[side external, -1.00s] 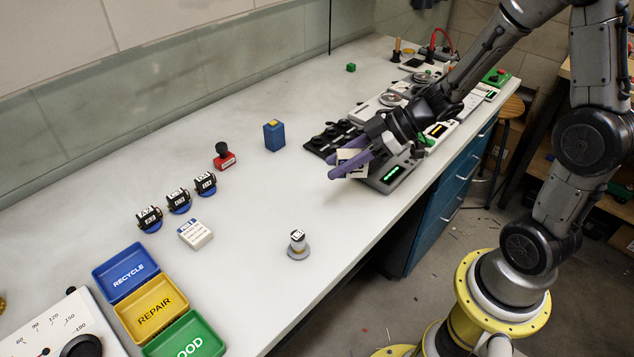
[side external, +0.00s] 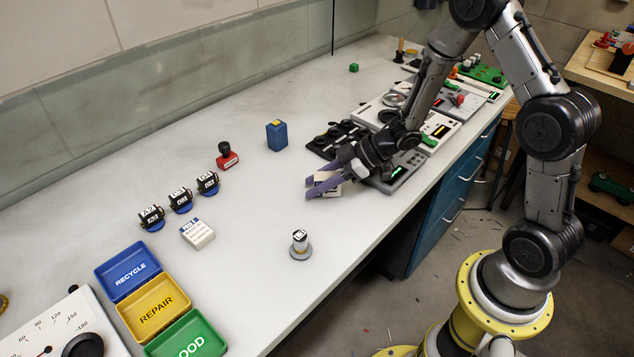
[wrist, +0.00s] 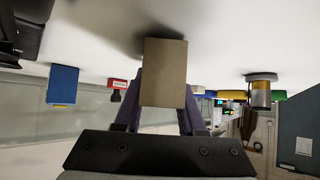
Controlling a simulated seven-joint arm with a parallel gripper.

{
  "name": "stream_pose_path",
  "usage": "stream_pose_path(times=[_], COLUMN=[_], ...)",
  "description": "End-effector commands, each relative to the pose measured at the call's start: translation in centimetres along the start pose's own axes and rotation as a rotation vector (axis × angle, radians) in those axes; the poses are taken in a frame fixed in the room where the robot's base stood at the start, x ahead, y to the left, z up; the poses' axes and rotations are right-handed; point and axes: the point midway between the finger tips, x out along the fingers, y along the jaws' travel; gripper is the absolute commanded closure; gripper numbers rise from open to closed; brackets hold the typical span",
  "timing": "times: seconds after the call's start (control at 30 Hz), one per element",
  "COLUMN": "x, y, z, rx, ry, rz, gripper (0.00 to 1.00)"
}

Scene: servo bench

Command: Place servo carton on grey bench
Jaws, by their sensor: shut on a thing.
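The servo carton (side external: 328,187) is a small white and tan box between the purple fingers of my gripper (side external: 322,187). In the wrist view the carton (wrist: 164,72) shows a plain brown face, with my gripper's fingers (wrist: 160,105) on both sides of it. My gripper is shut on it. In the side view the carton is low over the grey bench (side external: 250,235), in front of the black tray; I cannot tell whether it touches the surface. A dark shadow lies close to it in the wrist view.
A blue box (side external: 277,135), a red stamp (side external: 227,155), several black servos on blue stands (side external: 180,200), a white labelled carton (side external: 198,233) and a small cylinder on a disc (side external: 300,244) stand left of my gripper. Coloured trays (side external: 154,306) are at front left. The bench between is clear.

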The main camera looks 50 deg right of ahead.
Motion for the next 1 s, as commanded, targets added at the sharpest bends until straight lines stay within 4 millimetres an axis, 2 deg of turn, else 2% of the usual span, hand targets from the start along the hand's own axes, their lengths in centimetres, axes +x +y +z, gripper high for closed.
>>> stream_pose_path(times=[0.3,0.33,0.47,0.83,1.0], x=[0.3,0.3,0.3,0.2,-2.0], y=[0.0,0.0,0.0,0.0,0.1], z=[0.4,0.4,0.4,0.3,0.2], rx=[0.001,0.001,0.001,0.001,0.001], ry=[0.000,0.000,0.000,-0.001,0.001], rz=[-0.001,0.000,0.000,0.000,0.006], gripper=[1.00,0.55,0.32,0.31,0.31])
